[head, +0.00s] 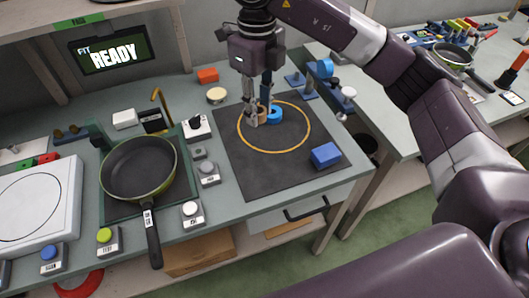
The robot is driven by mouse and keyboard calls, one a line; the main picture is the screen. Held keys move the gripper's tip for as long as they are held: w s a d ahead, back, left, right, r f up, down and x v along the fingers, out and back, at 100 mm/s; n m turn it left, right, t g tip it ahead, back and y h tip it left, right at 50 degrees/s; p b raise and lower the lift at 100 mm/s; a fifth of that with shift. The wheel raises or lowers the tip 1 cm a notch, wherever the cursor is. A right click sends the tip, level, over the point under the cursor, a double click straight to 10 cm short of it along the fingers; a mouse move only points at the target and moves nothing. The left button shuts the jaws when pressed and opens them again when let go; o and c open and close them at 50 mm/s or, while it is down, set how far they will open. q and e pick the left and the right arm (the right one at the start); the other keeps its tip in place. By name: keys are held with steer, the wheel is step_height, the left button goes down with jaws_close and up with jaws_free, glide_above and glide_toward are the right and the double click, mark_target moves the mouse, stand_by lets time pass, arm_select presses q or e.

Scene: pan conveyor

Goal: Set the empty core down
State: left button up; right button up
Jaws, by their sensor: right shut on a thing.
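My right gripper (260,111) points down over the dark mat (240,170), inside the yellow circle (300,143) at its upper left part. It is shut on a small brown ring, the empty core (262,109), low over the mat. I cannot tell whether the core touches the mat. A blue ring (275,115) is right beside the core, partly hidden by the fingers. My left gripper is not in view.
A blue block (325,155) lies on the mat's right side. A frying pan (138,170) stands left, its handle towards the front edge. A blue tape dispenser (322,70) stands behind the mat. An orange block (207,75) and a round tan-topped piece (216,95) sit at the back. The mat's front is clear.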

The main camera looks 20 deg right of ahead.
steer(key=p, duration=0.2)
glide_above(260, 163)
step_height(260, 163, down, 12)
steer(key=shift+w+f, duration=0.1)
steer(key=shift+f, duration=0.1)
step_height(260, 163, down, 4)
steer(key=shift+f, duration=0.2)
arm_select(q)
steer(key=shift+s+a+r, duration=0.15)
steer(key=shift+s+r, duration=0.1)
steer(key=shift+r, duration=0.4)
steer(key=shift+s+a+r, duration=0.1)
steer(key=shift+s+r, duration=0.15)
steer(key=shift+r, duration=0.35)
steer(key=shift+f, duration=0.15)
arm_select(e)
steer(key=shift+f, duration=0.1)
steer(key=shift+f, duration=0.1)
steer(key=o, duration=0.9)
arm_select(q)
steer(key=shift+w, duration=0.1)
